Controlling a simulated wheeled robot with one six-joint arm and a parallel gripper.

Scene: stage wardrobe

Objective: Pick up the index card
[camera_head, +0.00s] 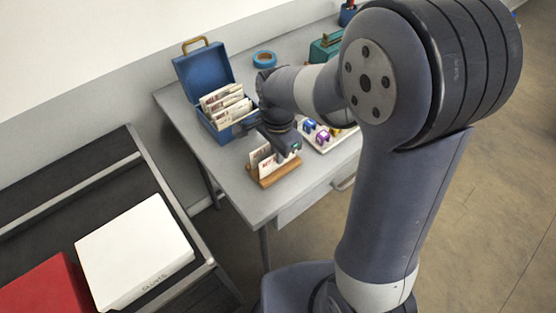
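A white index card (257,158) with dark and reddish marks stands upright in a small wooden holder (281,173) near the table's front left corner. My gripper (284,151) is low over the holder, at the card's upper right. Its fingers are small and dark here, and part of the card is hidden behind them. I cannot tell whether they are open, touching the card or shut on it. More cards (226,104) stand upright in an open blue box (203,77) behind the holder.
The grey table (234,168) also bears a blue tape roll (264,58), a green item (326,47) and a white tray (322,146) with small colourful pieces, right of the gripper. A dark rack at left holds a white box (134,252) and a red box (45,289).

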